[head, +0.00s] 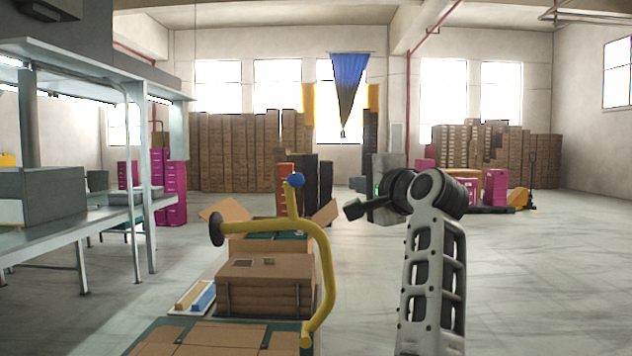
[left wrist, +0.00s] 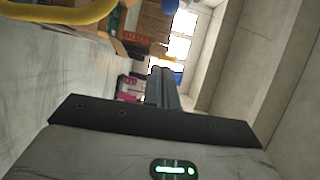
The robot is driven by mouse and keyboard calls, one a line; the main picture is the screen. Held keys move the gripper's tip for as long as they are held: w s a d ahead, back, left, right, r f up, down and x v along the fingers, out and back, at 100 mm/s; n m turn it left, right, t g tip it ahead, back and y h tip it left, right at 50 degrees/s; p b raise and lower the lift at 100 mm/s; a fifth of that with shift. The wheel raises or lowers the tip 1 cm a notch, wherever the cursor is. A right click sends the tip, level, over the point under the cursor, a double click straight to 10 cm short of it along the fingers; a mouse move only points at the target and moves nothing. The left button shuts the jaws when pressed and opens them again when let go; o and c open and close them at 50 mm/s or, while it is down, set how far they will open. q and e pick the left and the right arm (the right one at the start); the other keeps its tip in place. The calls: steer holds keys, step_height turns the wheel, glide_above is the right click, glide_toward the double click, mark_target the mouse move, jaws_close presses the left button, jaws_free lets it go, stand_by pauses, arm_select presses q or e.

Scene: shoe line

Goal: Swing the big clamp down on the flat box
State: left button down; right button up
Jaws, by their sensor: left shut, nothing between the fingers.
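The big clamp (head: 327,275) is a bent yellow tube with a blue ball on a short upright stem and a round black pad at its left end. It stands raised, its pad above the level of the boxes. A brown flat box (head: 200,338) lies on a green surface at the bottom of the head view, partly cut off. My left gripper (head: 353,209) is shut and empty, right of the clamp and apart from it. In the left wrist view its fingers (left wrist: 163,88) are together, and the yellow tube (left wrist: 60,12) shows at upper left. My right gripper is out of view.
A taller brown carton (head: 265,288) stands behind the flat box, with a white tray (head: 193,297) of blue and tan pieces beside it. A grey metal bench (head: 75,232) stands at the left. The floor on the right is open.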

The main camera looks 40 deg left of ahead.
arm_select(q)
steer(key=w+a+p, duration=0.1)
steer(key=a+p, duration=0.3)
steer(key=a, duration=0.7)
steer(key=shift+a+f, duration=0.15)
steer(key=shift+a, duration=0.15)
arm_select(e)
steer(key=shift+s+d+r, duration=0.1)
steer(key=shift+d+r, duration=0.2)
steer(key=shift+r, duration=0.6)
arm_select(q)
steer(key=shift+a, duration=0.15)
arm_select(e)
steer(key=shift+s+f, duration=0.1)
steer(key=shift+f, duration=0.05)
